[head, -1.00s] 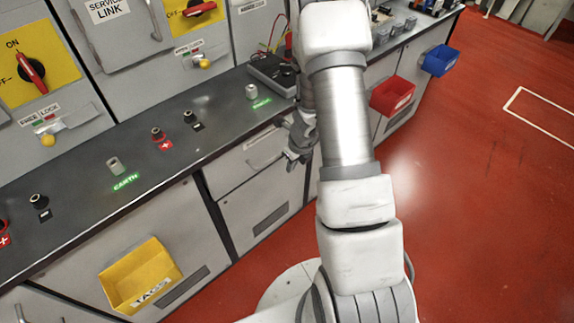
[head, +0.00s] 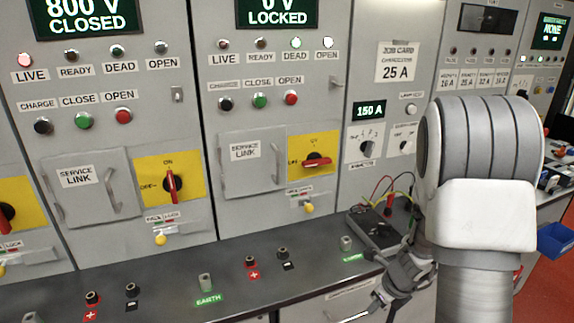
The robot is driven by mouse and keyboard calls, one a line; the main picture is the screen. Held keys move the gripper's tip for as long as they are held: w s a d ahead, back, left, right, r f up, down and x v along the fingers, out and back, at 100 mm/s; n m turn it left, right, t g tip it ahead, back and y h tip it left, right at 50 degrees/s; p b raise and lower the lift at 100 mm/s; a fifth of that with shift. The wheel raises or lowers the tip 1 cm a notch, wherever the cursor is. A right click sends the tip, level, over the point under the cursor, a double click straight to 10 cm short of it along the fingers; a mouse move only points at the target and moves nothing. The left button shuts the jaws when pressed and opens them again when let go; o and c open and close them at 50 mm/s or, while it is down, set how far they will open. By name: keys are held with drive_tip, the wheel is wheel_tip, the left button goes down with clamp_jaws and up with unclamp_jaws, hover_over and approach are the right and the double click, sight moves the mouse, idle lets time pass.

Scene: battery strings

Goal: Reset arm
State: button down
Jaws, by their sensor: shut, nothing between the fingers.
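My gripper (head: 378,299) is low at the right of the middle in the head view, in front of the counter's front edge and below the dark meter. Its fingers are shut with nothing between them. My arm (head: 480,200) is bent, with its pale links filling the right side and hiding part of the panels and counter behind. The gripper appears apart from the counter, though the exact gap is hard to tell.
The dark counter (head: 150,286) carries terminals and a meter (head: 376,230) with leads. Behind it stand grey cabinets; one screen (head: 83,16) reads 800 V CLOSED, another (head: 277,12) 0 V LOCKED. A blue bin (head: 556,240) hangs at right; red floor (head: 552,288) is clear there.

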drive_tip(key=s+a+r+n+t+y, duration=0.1)
drive_tip(key=s+a+r+n, duration=0.1)
drive_tip(key=a+r+n, duration=0.45)
drive_tip(key=s+a+r+n+y, duration=0.1)
drive_tip(key=s+a+r+n, duration=0.2)
drive_tip(key=r+n, duration=0.65)
drive_tip(key=s+r+n+t+h, duration=0.1)
drive_tip(key=s+r+n+h, duration=0.2)
drive_tip(key=s+r+n, duration=0.7)
drive_tip(key=shift+s+r+n, duration=0.4)
drive_tip(key=shift+s+n, duration=1.5)
drive_tip(key=shift+s, duration=0.05)
